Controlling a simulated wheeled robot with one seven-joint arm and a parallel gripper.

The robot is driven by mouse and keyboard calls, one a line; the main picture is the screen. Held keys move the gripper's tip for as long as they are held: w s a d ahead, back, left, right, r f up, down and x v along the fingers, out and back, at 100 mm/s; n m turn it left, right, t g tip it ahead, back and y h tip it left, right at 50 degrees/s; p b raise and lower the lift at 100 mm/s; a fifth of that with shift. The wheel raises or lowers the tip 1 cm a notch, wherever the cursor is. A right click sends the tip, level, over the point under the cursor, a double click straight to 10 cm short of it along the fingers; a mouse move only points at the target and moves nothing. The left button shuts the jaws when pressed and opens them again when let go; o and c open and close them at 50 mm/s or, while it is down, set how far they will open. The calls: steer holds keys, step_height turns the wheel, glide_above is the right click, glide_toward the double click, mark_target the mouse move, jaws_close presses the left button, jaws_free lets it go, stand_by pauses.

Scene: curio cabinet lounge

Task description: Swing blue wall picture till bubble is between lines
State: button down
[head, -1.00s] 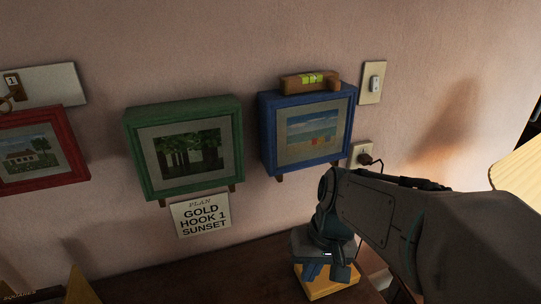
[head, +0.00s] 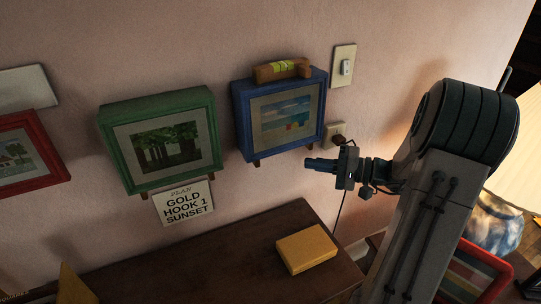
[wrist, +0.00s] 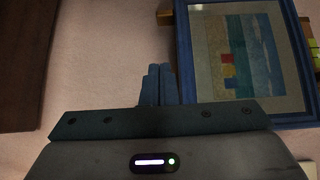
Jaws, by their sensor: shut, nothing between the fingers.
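The blue wall picture (head: 241,121), a deep frame around a beach scene, hangs right of the green one. A wooden level (head: 264,74) with a yellow-green vial (head: 281,67) lies on its top; the bubble is too small to place against the lines. My gripper (head: 308,163) is shut and empty, in front of the wall below the picture's lower right corner. In the wrist view, which is turned sideways, its closed fingertips (wrist: 159,69) show beside the blue frame (wrist: 184,60), with a small gap in the picture. I see no contact.
A green picture (head: 113,150) and a red one (head: 65,165) hang to the left. A plan card (head: 183,203) reads "GOLD HOOK 1 SUNSET". A switch (head: 344,66) and a plugged outlet (head: 337,138) are close right. A yellow box (head: 306,250) lies on the dark cabinet top (head: 240,245).

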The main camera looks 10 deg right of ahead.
steer(key=w+a+t+p, duration=0.1)
steer(key=w+a+p, duration=0.2)
steer(key=a, duration=0.8)
steer(key=shift+w, duration=1.1)
steer(key=shift+d+f+b, duration=0.1)
steer(key=shift+f+b, duration=0.1)
steer(key=shift+b, duration=0.25)
